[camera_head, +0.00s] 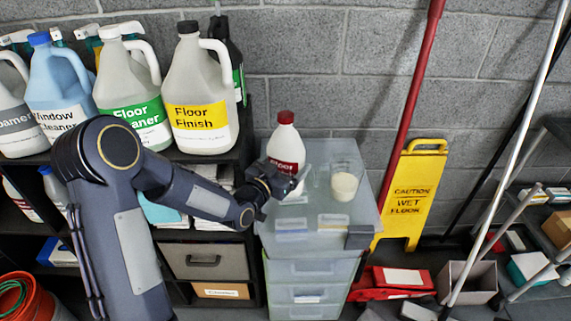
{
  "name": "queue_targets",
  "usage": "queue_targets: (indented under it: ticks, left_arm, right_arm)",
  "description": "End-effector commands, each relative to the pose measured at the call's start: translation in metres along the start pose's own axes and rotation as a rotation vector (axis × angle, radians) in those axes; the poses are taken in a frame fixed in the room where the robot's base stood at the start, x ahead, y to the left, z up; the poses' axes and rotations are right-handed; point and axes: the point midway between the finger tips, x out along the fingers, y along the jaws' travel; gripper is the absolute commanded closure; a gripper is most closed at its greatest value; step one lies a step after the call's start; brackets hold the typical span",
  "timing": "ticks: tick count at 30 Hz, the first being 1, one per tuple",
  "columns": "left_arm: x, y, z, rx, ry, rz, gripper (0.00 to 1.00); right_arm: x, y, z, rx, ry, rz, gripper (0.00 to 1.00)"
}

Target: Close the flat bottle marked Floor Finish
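A white bottle (287,147) with a red cap (286,117) and a red label stands upright on the drawer unit. Its label is partly hidden by my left gripper; the start of a word like "Floor" shows. The red cap sits on the bottle's top; how tight it is cannot be told. My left gripper (291,182) is at the lower front of this bottle; whether it touches it or is open or shut is unclear. A large grey jug (201,92) marked "Floor Finish" with a black cap stands on the shelf. My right gripper is not in view.
A clear beaker (345,182) with cream liquid stands right of the bottle on the drawer unit (330,235). Other jugs (133,92) line the shelf at left. A yellow wet floor sign (411,195) and a red pole (407,110) stand at right.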

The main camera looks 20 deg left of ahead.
Motion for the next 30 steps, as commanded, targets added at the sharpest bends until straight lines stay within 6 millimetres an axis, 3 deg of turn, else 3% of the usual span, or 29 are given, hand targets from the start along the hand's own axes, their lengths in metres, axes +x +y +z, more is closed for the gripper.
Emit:
queue_targets:
  ticks: [3, 4, 6, 16, 30]
  left_arm:
    - [0.001, 0.0, 0.002, 0.001, 0.004, 0.0, 0.75]
    - [0.0, 0.0, 0.002, 0.0, 0.0, 0.001, 0.07]
    - [0.0, 0.0, 0.002, 0.0, 0.0, 0.001, 0.0]
    - [-0.001, 0.0, -0.004, -0.001, -0.001, 0.0, 0.0]
    - [-0.095, -0.001, 0.0, 0.0, 0.0, -0.003, 0.0]
  right_arm:
    - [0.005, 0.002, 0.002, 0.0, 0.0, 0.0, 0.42]
    - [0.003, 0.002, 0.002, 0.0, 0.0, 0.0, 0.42]
    - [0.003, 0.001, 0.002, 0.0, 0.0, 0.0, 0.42]
    - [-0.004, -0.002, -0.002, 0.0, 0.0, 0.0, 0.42]
    - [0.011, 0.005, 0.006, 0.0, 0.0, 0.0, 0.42]
